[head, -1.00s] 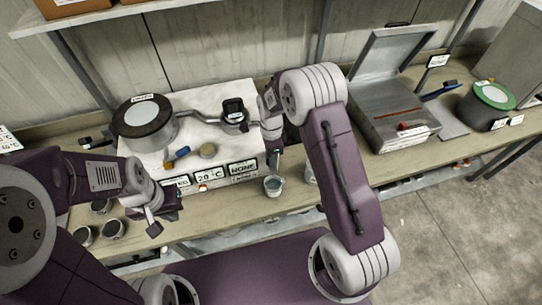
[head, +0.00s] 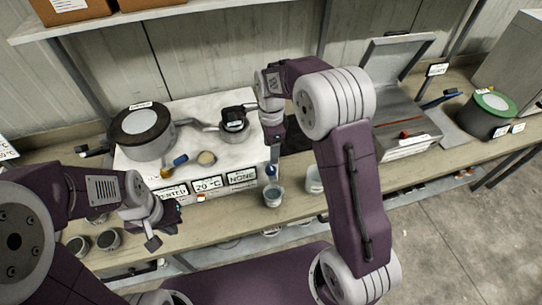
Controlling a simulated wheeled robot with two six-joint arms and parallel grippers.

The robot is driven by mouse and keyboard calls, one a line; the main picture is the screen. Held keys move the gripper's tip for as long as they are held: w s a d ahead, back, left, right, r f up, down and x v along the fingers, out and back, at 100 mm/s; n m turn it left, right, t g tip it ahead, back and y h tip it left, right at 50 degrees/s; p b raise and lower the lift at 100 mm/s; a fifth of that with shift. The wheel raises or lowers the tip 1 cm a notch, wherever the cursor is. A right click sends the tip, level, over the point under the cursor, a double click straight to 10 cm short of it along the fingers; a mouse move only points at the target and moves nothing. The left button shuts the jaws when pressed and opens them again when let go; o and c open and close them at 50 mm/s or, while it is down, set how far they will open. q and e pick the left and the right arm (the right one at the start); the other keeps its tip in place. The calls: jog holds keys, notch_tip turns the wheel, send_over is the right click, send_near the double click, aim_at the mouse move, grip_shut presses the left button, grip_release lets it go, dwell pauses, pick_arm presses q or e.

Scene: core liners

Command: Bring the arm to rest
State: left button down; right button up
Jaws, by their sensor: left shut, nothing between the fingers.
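My left arm comes in from the left in the head view. Its gripper (head: 160,222) is shut and empty, low over the front of the bench, beside small grey cups (head: 108,239). My right arm arches over the bench, with its gripper (head: 271,165) pointing down at the front right corner of the white slab, above and behind a small bluish cup (head: 274,194). A small blue bit shows by its tips. The picture is too small to tell whether those fingers are open or hold something.
A dark-rimmed round pot (head: 142,129) and a lidded pan (head: 234,122) stand on the white slab (head: 205,140). Labels line its front. A second cup (head: 314,180) is close to my right arm. An open metal case (head: 405,130) and green-topped drum (head: 488,112) are at right.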

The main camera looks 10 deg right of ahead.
dwell(0.4)
jog(key=shift+w+d+f+b, duration=0.1)
jog(key=shift+f+b, duration=0.15)
jog(key=shift+b, duration=0.1)
jog(key=s+d+f+n+b, duration=0.2)
jog(key=s+f+n+b, duration=0.1)
jog(key=s+n, duration=0.5)
jog(key=s+d+f+n+t+b, duration=0.1)
jog(key=s+d+f+n+b, duration=0.1)
jog(key=s+f+n, duration=0.3)
jog(key=s+n+b, duration=0.1)
jog(key=s+n, duration=0.3)
jog(key=s, duration=0.1)
jog(key=shift+f+n+b, duration=0.3)
jog(key=shift+f, duration=0.05)
